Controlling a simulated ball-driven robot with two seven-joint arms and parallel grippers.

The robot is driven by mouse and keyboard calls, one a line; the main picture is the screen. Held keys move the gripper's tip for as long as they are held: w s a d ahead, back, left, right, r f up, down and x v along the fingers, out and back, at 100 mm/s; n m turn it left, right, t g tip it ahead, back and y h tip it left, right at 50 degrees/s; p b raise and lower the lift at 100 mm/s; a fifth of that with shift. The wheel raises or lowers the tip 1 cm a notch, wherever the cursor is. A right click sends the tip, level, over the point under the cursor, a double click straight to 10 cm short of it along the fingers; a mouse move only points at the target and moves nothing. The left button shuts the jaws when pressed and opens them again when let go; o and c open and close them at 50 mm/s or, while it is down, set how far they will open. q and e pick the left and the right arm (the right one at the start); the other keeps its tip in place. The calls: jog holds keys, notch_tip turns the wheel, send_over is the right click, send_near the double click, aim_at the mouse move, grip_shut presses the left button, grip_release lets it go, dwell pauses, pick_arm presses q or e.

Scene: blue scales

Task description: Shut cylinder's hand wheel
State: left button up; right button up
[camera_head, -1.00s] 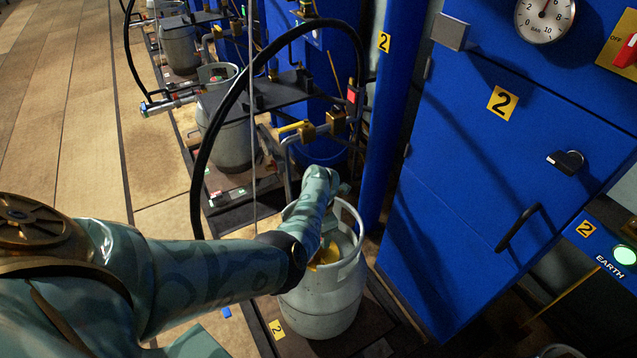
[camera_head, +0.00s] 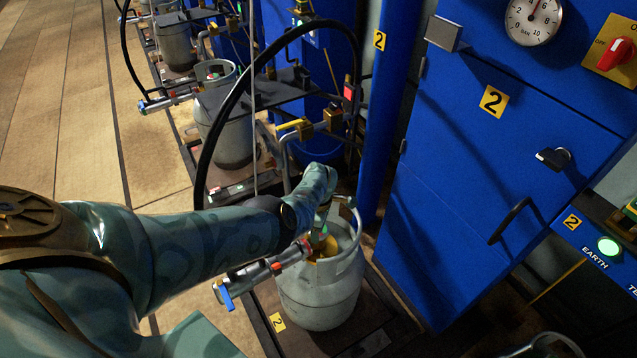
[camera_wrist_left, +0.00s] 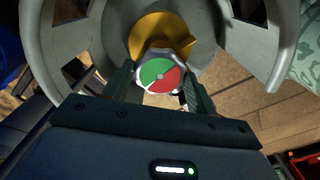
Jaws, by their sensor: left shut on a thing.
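The grey gas cylinder (camera_head: 318,297) stands upright on the dark platform marked 2, inside its open collar. A yellow valve body (camera_head: 326,247) shows within the collar, also in the left wrist view (camera_wrist_left: 158,34). The hand wheel (camera_wrist_left: 160,74), with a green and red disc on top, sits between my left gripper's (camera_wrist_left: 159,86) two fingers, which are shut on its rim. In the head view my left gripper (camera_head: 322,226) reaches down into the collar and mostly hides the wheel. My right gripper is not in view.
A filling connector (camera_head: 262,271) with a blue lever sticks out left of the valve. A black hose (camera_head: 222,112) arches behind my arm. A blue cabinet (camera_head: 470,170) stands close on the right. More cylinders (camera_head: 230,130) stand at the back left.

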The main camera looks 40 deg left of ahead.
pick_arm(q)
jog(key=shift+m, duration=0.3)
jog(key=o, duration=1)
notch_tip(320, 180, up, 16)
jog(key=p, duration=1.1)
jog(key=shift+r, duration=0.15)
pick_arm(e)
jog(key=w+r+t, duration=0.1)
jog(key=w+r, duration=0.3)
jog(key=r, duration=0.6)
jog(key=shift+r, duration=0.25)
